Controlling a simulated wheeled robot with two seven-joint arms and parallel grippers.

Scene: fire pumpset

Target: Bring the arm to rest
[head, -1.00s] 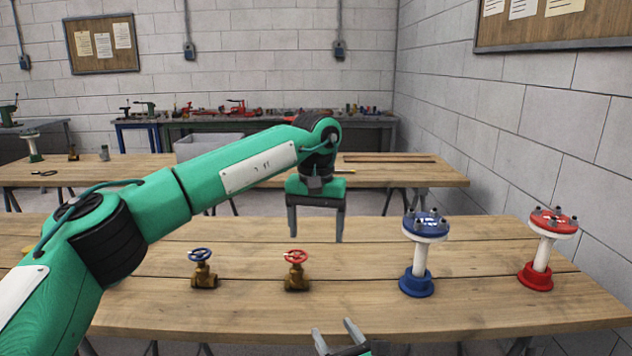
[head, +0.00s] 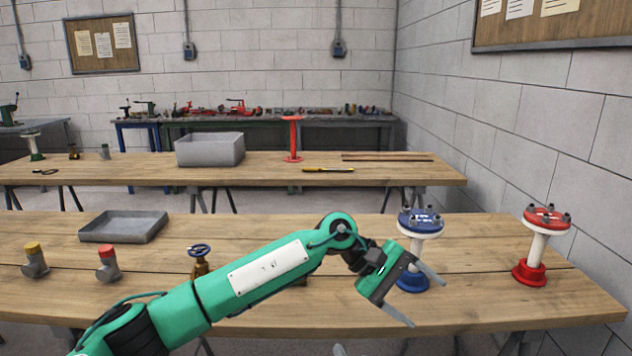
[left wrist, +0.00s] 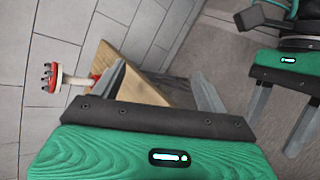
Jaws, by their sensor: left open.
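My left arm, green with black joints, reaches across the front table (head: 520,310) from the lower left in the head view. My left gripper (head: 428,304) is open and empty, pointing right and down. In the picture it overlaps the base of the blue flanged pipe (head: 421,222); contact cannot be told. Its spread fingers also show in the left wrist view (left wrist: 158,70). My right gripper (left wrist: 270,148) shows at the upper right of the left wrist view with its fingers apart and nothing between them. Only a tip shows at the head view's bottom edge.
A red flanged pipe (head: 540,245) stands on the right. A blue-handled valve (head: 200,258) stands behind my arm, which hides most of the red-handled valve. A grey tray (head: 124,227) and two capped fittings, yellow (head: 34,260) and red (head: 107,262), are on the left.

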